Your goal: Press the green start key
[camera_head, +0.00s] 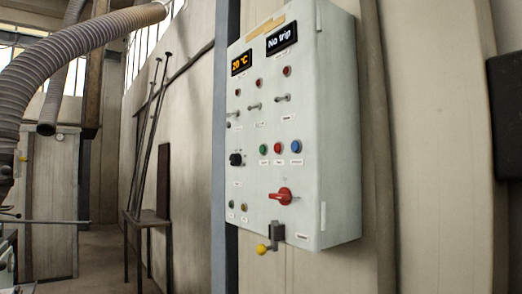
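A pale grey control cabinet (322,170) hangs on the wall right of the middle. The green key (263,150) is a small round button on its front, left of a red button (278,148) and a blue button (296,146). Small labels sit below the buttons, too small to read. Neither of my grippers is in view.
The cabinet also bears a black knob (236,159), a red rotary handle (283,196), several toggles and lamps, and a yellow-knobbed lever (263,248) below. Long rods (148,140) lean by a small stand at left. A ribbed hose (70,45) hangs upper left.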

